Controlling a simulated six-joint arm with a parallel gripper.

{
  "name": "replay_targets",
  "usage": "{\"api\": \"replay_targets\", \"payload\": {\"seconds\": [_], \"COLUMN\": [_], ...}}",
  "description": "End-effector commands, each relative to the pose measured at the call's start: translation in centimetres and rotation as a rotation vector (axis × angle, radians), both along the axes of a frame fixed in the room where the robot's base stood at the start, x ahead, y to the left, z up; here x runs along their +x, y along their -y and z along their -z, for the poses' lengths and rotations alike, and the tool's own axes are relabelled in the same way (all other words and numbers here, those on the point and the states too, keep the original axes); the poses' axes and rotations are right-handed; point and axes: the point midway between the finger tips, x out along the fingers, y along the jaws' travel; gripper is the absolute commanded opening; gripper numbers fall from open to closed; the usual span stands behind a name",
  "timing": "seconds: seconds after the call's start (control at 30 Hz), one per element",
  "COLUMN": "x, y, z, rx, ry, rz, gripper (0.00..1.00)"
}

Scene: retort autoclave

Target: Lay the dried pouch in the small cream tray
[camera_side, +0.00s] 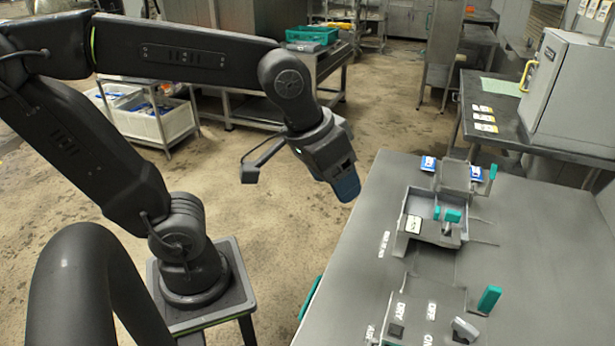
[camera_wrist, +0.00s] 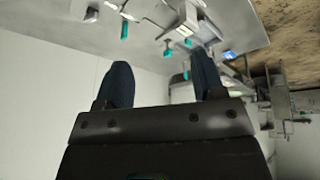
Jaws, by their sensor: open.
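My gripper (camera_side: 345,186) hangs in the air left of the work table, above the floor in the side view. In the wrist view its two dark blue fingers (camera_wrist: 162,80) stand wide apart with nothing between them. Two small blue-and-white pieces, which look like pouches, lie at the table's far end: a left one (camera_side: 428,163) and a right one (camera_side: 476,173). I cannot tell which, if either, is the dried pouch. A blue-and-white piece (camera_wrist: 229,54) also shows in the wrist view. I cannot make out a small cream tray for certain.
A teal lever (camera_side: 490,299) and a grey switch (camera_side: 464,329) stand near the front, by DRY, OFF and ON lettering. The table's left strip is bare.

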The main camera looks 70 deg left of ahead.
Motion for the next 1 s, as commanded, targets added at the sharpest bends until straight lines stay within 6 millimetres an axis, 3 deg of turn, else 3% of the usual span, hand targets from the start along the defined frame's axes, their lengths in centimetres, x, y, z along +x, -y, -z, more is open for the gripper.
{"api": "replay_targets", "payload": {"seconds": [0.1,0.27,1.0], "x": [-2.2,-3.5,-3.6], "y": [-1.9,-2.7,-2.8], "z": [0.5,1.0,1.1], "rx": [0.053,0.094,0.100], "ry": [0.052,0.077,0.078], "rz": [0.048,0.090,0.097], "gripper": [0.63,0.63,0.63]}}
